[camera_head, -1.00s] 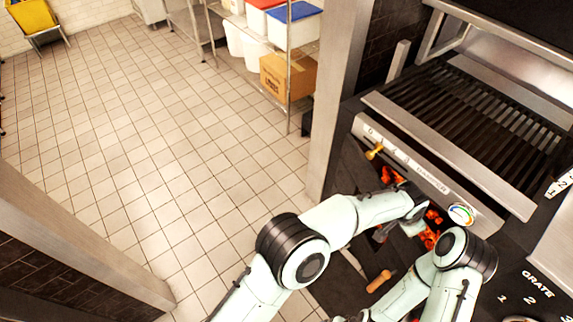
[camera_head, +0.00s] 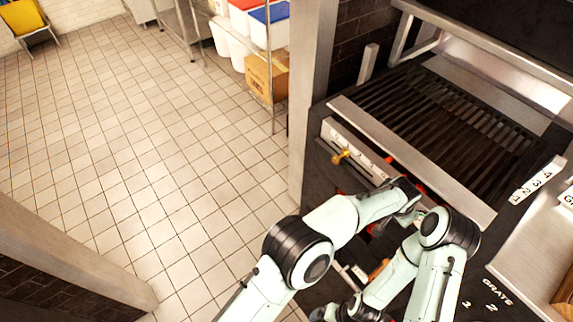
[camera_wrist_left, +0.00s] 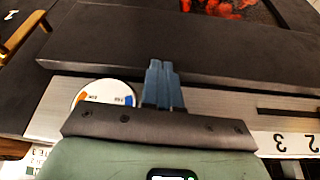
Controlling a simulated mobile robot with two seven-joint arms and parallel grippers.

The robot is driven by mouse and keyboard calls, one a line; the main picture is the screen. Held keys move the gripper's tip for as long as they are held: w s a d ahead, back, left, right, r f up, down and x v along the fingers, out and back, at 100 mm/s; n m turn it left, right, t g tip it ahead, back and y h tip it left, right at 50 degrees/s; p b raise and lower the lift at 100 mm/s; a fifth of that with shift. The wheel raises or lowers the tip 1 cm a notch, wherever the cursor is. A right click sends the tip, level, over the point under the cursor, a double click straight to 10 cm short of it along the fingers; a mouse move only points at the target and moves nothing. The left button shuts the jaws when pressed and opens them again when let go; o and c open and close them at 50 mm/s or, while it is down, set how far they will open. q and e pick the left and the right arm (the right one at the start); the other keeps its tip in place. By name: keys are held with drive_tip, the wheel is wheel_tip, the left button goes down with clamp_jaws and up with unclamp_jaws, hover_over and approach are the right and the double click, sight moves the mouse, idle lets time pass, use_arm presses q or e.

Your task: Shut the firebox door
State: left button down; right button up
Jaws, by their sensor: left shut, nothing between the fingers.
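The firebox door (camera_head: 318,287) looks like a dark panel low in front of the glowing opening, mostly hidden by my arms. A wooden handle (camera_head: 378,268) shows beside my right arm; a wooden bar on brass mounts (camera_wrist_left: 22,32) is at the top left in the left wrist view. My left gripper (camera_wrist_left: 163,84) is shut and empty, over the steel damper panel beside a round dial (camera_wrist_left: 104,94). A dark slab edge (camera_wrist_left: 100,50) lies just past its fingertips; contact is unclear. My right arm folds down across the lower front; its gripper is not clear.
Glowing coals (camera_wrist_left: 225,8) show at the top of the left wrist view. The grill grate (camera_head: 440,105) is above. A steel post (camera_head: 308,100) stands left; tiled floor (camera_head: 130,150) is clear.

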use_arm(q)
drive_tip(key=shift+d+f, duration=0.15)
drive_tip(key=shift+f, duration=0.15)
idle(0.4)
